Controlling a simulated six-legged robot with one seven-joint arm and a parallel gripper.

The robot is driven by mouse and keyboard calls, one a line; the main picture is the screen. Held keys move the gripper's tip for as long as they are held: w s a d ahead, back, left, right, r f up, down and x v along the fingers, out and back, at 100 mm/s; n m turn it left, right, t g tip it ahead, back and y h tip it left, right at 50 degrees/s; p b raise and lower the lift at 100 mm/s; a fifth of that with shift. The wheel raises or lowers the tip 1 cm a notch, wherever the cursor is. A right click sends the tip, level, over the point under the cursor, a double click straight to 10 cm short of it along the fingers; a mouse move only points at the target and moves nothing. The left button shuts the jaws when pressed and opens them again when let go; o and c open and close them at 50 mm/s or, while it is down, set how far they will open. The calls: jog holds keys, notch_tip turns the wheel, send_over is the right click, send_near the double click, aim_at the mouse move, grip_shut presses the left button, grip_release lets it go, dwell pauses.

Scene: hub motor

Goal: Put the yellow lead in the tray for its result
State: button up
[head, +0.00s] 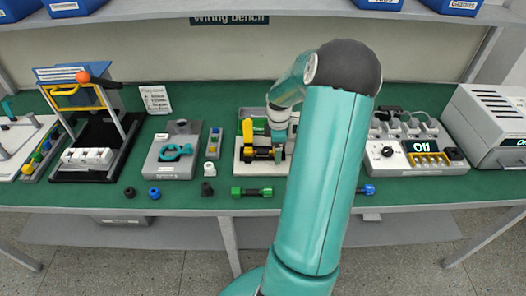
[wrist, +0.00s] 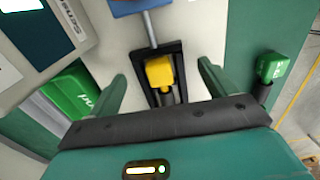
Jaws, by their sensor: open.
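In the wrist view a yellow block (wrist: 160,72), which may be the yellow lead's end, sits in a black slot on a pale plate. My gripper (wrist: 163,74) is open, with one finger on each side of the block and a gap on both sides. In the head view my gripper (head: 278,148) is down at the middle station (head: 243,168), partly hidden by my arm. A yellow and black part (head: 258,153) lies there.
A metal rod with a blue part (wrist: 132,5) stands just beyond the slot. A green block (wrist: 272,66) is at right. Loose connectors (head: 251,191) lie along the front edge.

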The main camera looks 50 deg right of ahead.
jog(key=shift+f, duration=0.3)
dwell(0.5)
jog(key=shift+c, duration=0.4)
dwell(0.3)
jog(key=c, duration=1.3)
jog(key=shift+r, duration=0.25)
